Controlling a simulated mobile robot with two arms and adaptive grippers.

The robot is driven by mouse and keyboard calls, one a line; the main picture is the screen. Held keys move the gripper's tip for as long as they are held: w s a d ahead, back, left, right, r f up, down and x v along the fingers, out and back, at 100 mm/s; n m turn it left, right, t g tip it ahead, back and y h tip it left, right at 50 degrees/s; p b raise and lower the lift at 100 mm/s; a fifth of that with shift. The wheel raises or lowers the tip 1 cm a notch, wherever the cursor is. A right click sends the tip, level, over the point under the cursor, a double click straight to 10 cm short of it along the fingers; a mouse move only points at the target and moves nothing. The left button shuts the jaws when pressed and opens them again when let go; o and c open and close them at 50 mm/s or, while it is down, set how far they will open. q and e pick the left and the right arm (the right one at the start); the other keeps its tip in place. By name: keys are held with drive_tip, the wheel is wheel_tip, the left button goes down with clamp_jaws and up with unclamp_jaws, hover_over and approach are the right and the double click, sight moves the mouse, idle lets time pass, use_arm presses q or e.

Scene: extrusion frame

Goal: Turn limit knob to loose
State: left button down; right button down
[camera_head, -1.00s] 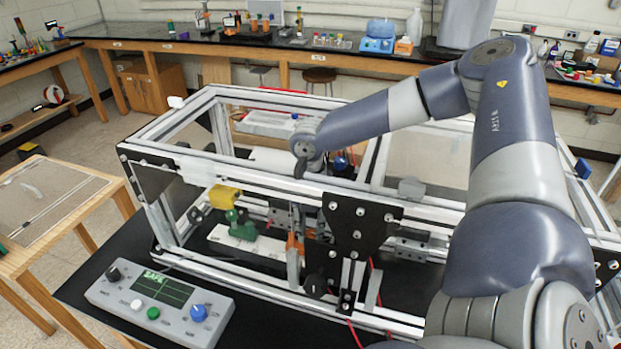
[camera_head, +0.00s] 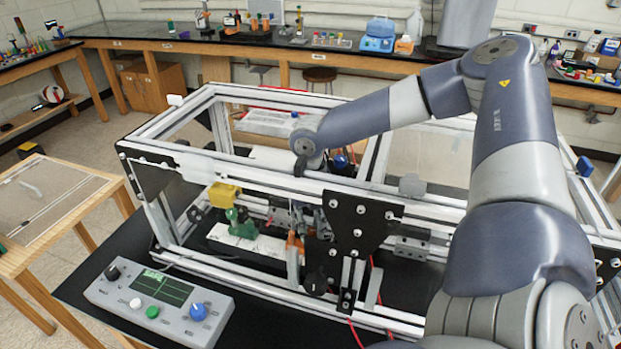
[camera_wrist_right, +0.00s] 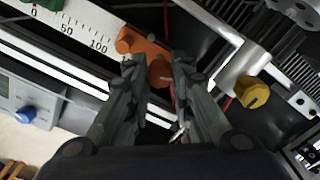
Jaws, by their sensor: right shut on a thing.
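An orange stop block (camera_wrist_right: 143,44) with a round orange knob (camera_wrist_right: 161,71) sits beside a white scale (camera_wrist_right: 78,27) in the right wrist view. I take this knob for the limit knob; no label on it is readable. My right gripper (camera_wrist_right: 157,67) has its fingertips on either side of the knob and is shut on it. In the head view the orange block (camera_head: 294,242) shows small inside the extrusion frame, below my right wrist. The gripper is partly hidden there by the frame's front beam. My left gripper is in neither view.
The aluminium frame (camera_head: 255,178) surrounds the right gripper, with a black plate (camera_head: 357,225) close on the right. A green block (camera_head: 241,223) stands left of the knob. A yellow knob (camera_wrist_right: 252,92) is right of the fingers. A control box (camera_head: 160,300) lies in front.

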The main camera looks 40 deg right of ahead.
sight(310, 230)
drive_tip(key=shift+w+r, duration=0.1)
drive_tip(key=c, duration=1.4)
unclamp_jaws()
wheel_tip(310, 230, up, 12)
